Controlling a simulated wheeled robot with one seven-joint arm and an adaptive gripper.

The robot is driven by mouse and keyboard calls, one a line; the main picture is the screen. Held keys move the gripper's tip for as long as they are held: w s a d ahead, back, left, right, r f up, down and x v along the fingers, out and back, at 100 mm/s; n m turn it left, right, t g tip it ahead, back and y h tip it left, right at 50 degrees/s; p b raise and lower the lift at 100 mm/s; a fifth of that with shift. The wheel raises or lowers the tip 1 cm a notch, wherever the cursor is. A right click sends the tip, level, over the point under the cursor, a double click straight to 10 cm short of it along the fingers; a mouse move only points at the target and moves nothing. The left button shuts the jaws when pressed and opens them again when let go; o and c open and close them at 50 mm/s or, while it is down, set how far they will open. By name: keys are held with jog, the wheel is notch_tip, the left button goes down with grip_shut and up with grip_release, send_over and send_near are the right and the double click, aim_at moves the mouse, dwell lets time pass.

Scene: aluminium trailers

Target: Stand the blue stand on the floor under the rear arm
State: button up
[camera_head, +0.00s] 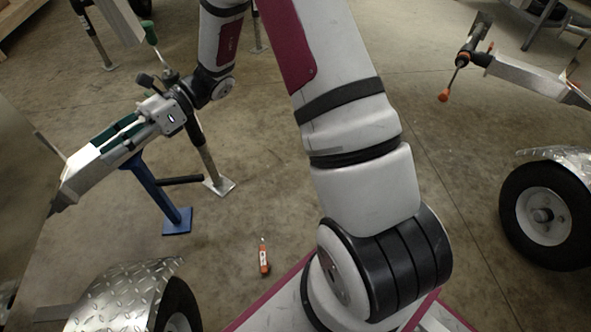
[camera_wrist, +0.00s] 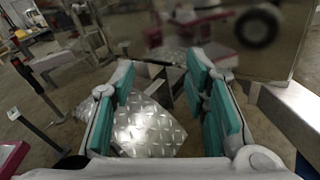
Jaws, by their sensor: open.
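The blue stand (camera_head: 147,185) stands on the floor at the left of the head view, its flat square foot (camera_head: 177,221) on the concrete. Its top is hidden behind my gripper and the silver trailer arm (camera_head: 80,182). My gripper (camera_head: 112,143) is over the trailer arm, close above the stand's upper end. In the wrist view my gripper (camera_wrist: 160,75) has its teal fingers apart, with nothing visible between them but background. I cannot pick out the blue stand for sure in the wrist view.
A diamond-plate fender (camera_head: 125,292) with a wheel is at lower left. A dark post with a light foot (camera_head: 219,185) stands right of the stand. An orange-handled tool (camera_head: 264,257) lies on the floor. Another trailer's wheel (camera_head: 545,215) is at right.

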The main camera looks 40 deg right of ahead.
jog(key=s+d+r+n+g+h, duration=0.2)
jog(key=s+r+n+h, duration=0.35)
jog(key=s, duration=0.45)
jog(key=s+d+r+n+g+h, duration=0.15)
jog(key=s+r+n+h, duration=0.25)
jog(key=s+n, duration=0.45)
jog(key=s+d+n+t+h, duration=0.4)
jog(key=s+d+h, duration=0.3)
jog(key=s+d, duration=0.6)
jog(key=s+n, duration=0.1)
jog(key=s, duration=0.2)
jog(key=shift+s+r+n, duration=0.25)
jog(key=shift+r+n, duration=0.1)
jog(key=shift+n, duration=0.05)
notch_tip(320, 180, up, 36)
jog(key=t+p, duration=0.4)
jog(key=p, duration=3)
